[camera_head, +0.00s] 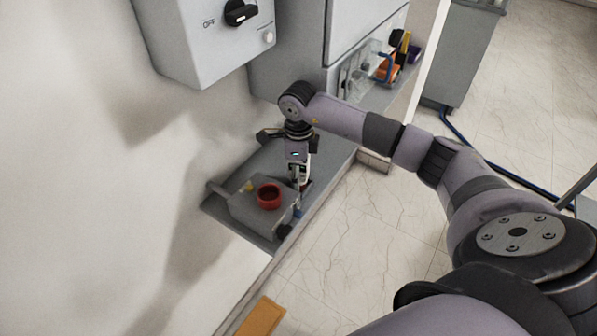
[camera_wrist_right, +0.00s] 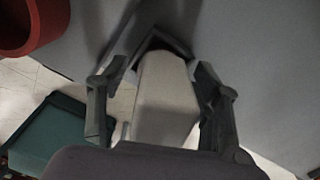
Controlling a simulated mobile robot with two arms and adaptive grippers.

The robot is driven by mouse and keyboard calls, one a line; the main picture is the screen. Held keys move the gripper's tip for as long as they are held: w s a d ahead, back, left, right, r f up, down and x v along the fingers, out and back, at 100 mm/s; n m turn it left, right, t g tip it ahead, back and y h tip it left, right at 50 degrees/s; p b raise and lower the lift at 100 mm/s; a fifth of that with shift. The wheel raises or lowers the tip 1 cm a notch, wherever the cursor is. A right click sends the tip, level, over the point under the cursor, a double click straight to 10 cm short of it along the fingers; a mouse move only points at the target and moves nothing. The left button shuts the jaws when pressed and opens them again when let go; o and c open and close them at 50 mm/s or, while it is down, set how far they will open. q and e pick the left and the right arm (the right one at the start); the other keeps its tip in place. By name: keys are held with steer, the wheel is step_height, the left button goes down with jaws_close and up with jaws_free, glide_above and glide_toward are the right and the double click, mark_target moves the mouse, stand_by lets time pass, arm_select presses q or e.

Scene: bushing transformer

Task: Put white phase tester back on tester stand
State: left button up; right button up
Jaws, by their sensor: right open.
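My right gripper (camera_head: 299,182) points down at the right side of a grey stand-like block (camera_head: 243,208) on the low shelf. In the right wrist view the gripper (camera_wrist_right: 162,82) is open, with one finger on each side of a pale white-grey piece (camera_wrist_right: 165,95), which looks like the white phase tester. I cannot tell whether the fingers touch it. In the head view the tester is mostly hidden by the gripper. A red ring-shaped holder (camera_head: 268,196) sits on the block's top and also shows in the wrist view (camera_wrist_right: 30,22). My left gripper is not in view.
A grey control box (camera_head: 205,40) with a black OFF knob hangs above the shelf. A grey cabinet (camera_head: 290,75) stands behind, with orange and blue items (camera_head: 385,65) on a ledge at right. Tiled floor (camera_head: 345,240) is free at right. A dark green box (camera_wrist_right: 60,135) shows in the wrist view.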

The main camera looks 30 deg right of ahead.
steer(key=shift+r, duration=0.15)
steer(key=shift+r, duration=0.2)
step_height(320, 180, up, 6)
steer(key=shift+r+b, duration=0.2)
steer(key=shift+b, duration=0.65)
steer(key=shift+r, duration=0.4)
